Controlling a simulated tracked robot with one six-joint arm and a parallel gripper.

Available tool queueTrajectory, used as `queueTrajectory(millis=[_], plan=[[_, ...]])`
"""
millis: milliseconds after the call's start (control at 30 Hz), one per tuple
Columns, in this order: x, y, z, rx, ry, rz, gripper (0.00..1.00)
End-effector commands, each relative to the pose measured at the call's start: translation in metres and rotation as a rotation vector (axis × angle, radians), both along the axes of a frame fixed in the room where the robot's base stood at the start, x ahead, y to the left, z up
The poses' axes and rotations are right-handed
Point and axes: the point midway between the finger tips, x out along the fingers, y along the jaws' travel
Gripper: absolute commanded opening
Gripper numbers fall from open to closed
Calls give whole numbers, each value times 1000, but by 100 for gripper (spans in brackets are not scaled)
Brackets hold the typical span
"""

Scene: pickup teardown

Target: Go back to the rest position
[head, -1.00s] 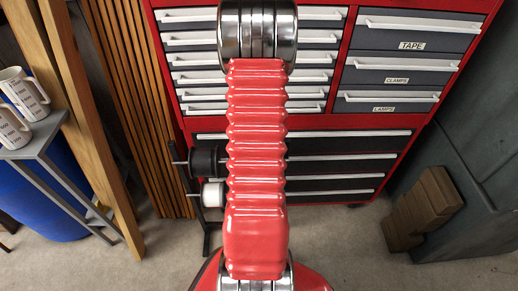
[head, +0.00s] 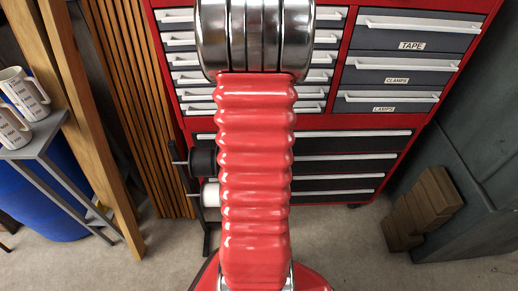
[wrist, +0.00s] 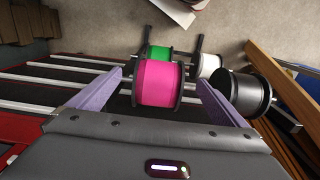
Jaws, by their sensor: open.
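My gripper (wrist: 160,78) shows in the wrist view with its two purple-grey fingers spread apart. A pink spool (wrist: 158,84) appears in the gap between the fingers; I cannot tell how far beyond the tips it is. In the head view my red ribbed arm runs up the middle, with a silver joint at the top. The gripper is hidden in that view.
A red tool cabinet (head: 340,123) with labelled drawers stands ahead. Black (head: 203,162) and white (head: 211,194) spools sit on a rack; a green spool (wrist: 158,53) shows in the wrist view. Wooden boards (head: 92,130) and mugs (head: 22,92) are at left.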

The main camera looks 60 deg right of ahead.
Motion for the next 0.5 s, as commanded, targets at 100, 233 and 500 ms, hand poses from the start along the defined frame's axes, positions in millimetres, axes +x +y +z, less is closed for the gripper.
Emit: queueTrajectory(millis=[100,233,500], plan=[[0,0,10,-1,0,0,97],[0,0,14,1,0,0,97],[0,0,14,1,0,0,97]])
